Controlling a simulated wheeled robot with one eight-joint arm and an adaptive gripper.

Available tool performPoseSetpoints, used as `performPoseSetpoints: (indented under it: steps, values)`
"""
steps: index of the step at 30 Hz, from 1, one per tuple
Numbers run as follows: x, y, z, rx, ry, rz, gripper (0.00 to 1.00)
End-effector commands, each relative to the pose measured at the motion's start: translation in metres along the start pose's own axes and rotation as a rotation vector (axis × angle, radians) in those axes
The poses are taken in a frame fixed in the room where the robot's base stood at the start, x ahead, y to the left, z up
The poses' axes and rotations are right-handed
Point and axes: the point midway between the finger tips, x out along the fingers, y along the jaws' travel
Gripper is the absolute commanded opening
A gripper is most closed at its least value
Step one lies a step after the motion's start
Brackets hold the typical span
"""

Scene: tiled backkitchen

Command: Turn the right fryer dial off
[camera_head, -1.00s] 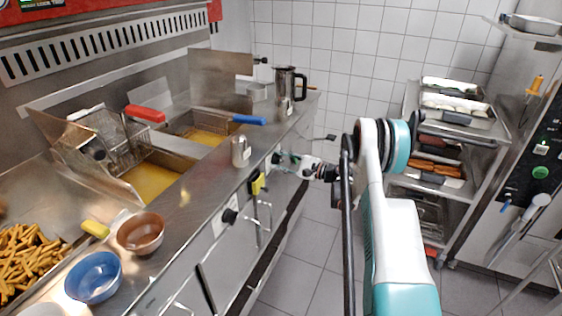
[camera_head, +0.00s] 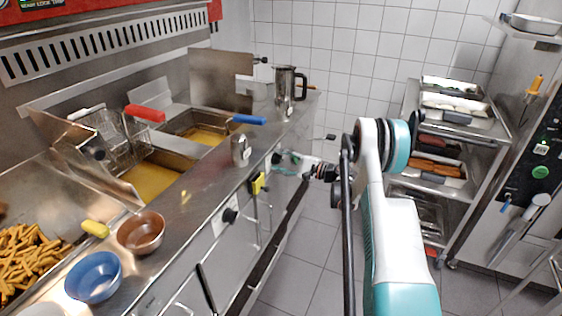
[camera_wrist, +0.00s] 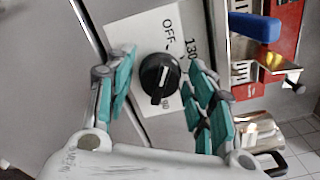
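The right fryer dial (camera_wrist: 159,76) is a round black knob with a white mark, on a white label reading "OFF" and "130" in the wrist view. Its setting is hard to read. My gripper (camera_wrist: 160,88) is open, with a teal-padded finger on each side of the dial; a gap shows at least on the left. In the head view my gripper (camera_head: 287,160) is at the fryer front, by the right fryer dial (camera_head: 276,158). The right fryer (camera_head: 205,136) has a basket with a blue handle.
The left fryer's dial (camera_head: 230,215) and a yellow-and-black item (camera_head: 257,184) are on the same front panel. A metal shaker (camera_head: 240,150) and a jug (camera_head: 285,90) stand on the counter above. A tray rack (camera_head: 440,185) stands right of my arm.

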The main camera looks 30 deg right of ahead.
Motion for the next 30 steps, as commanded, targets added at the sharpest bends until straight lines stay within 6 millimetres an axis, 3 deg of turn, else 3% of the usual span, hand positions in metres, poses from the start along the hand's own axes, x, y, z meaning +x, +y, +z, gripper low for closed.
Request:
performPoseSetpoints:
  steps: [10,14,30]
  values:
    - [-0.001,0.0,0.0,0.001,0.0,-0.001,0.58]
    - [-0.01,-0.001,-0.001,0.001,0.002,-0.002,0.58]
    - [-0.107,0.0,-0.001,0.001,0.002,-0.001,0.58]
